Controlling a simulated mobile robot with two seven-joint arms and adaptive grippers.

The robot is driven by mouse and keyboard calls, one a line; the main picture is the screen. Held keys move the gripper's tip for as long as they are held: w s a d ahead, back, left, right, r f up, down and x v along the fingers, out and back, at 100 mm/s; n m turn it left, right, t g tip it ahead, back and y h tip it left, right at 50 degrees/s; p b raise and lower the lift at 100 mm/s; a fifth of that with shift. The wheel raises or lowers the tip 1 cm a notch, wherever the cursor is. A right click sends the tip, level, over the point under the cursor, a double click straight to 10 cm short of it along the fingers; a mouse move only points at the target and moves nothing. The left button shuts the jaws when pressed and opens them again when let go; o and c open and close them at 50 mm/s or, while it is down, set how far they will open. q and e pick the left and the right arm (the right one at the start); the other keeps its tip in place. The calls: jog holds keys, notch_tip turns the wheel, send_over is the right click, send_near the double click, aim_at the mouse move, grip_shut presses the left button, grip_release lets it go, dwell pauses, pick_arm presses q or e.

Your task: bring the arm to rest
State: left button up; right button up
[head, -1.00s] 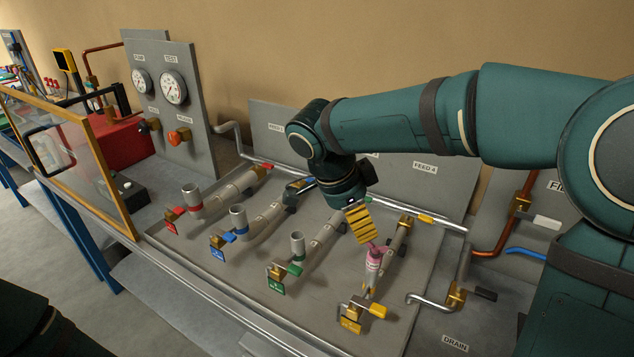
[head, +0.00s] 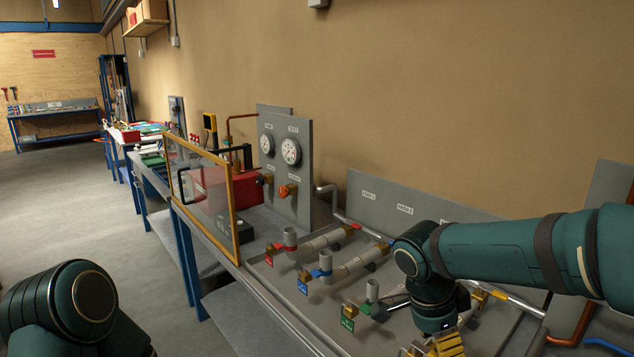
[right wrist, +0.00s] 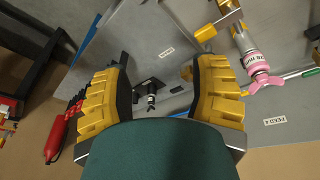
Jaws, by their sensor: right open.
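My right arm (head: 510,250) reaches in from the right over the pipe panel, bent down at the wrist. My right gripper shows its ribbed yellow fingers at the bottom edge of the head view (head: 446,343). In the right wrist view its two yellow fingers stand wide apart (right wrist: 160,88), with nothing held between them. A pink labelled piece (right wrist: 256,66) sits on a pipe to the right of the fingers, apart from them. Part of my left arm (head: 75,305) shows at the lower left of the head view; its gripper is out of view.
A gauge board (head: 290,180) and a yellow-framed clear screen (head: 232,200) stand further left. Floor at the left is clear.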

jog(key=w+a+f+n+y, duration=0.2)
jog(key=a+f+n, duration=0.15)
jog(key=f, duration=0.55)
pick_arm(q)
jog(key=x, duration=0.1)
jog(key=b+x, duration=0.1)
jog(key=x, duration=0.1)
jog(key=shift+w+a+b, duration=0.15)
jog(key=shift+a+b, duration=0.15)
pick_arm(e)
jog(key=s+a+f+n+y, duration=0.1)
jog(key=s+a+f+n, duration=0.1)
jog(key=f, duration=0.6)
jog(key=s+a+f+n+t+y, duration=0.1)
jog(key=s+a+f+n+y, duration=0.1)
jog(key=s+f+n, duration=0.3)
jog(key=s+a+f+n+t+y, duration=0.1)
jog(key=s+a+f+n+y, duration=0.1)
jog(key=f, duration=1)
jog(key=shift+s+a+f+n, duration=0.3)
jog(key=shift+s+a+n, duration=0.35)
jog(key=shift+n, duration=0.5)
jog(key=shift+d, duration=0.15)
